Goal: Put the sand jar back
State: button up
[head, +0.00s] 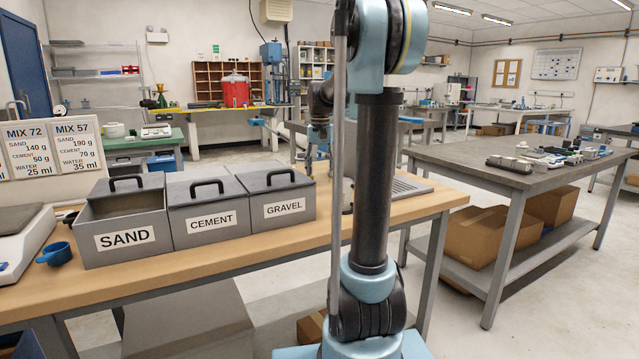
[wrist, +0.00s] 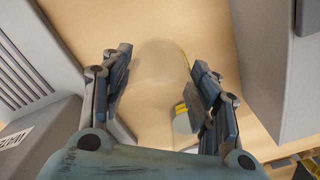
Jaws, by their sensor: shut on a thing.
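My gripper (wrist: 160,78) is shut on a clear, see-through jar (wrist: 158,72) in the wrist view, one finger on each side. The jar looks empty, with the wooden bench visible through it; I cannot tell whether it touches the bench. In the head view my gripper (head: 318,145) is over the bench right of the gravel bin, partly hidden by my arm. The sand bin (head: 125,240) stands at the left of three grey labelled bins, its front top uncovered and its handled lid section at the back.
The cement bin (head: 206,220) and gravel bin (head: 285,208) stand closed beside the sand bin. A blue scoop (head: 55,254) and a scale (head: 18,240) are at the left, before a mix board (head: 50,150). A slotted grey plate (head: 408,187) lies at the bench's right end.

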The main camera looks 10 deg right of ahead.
aim_at(320, 179)
jog(key=shift+f, duration=2.1)
jog(key=o, duration=1.3)
jog(key=shift+o, duration=0.2)
notch_tip(320, 179, up, 12)
jog(key=shift+s+a, duration=0.1)
jog(key=shift+s, duration=0.05)
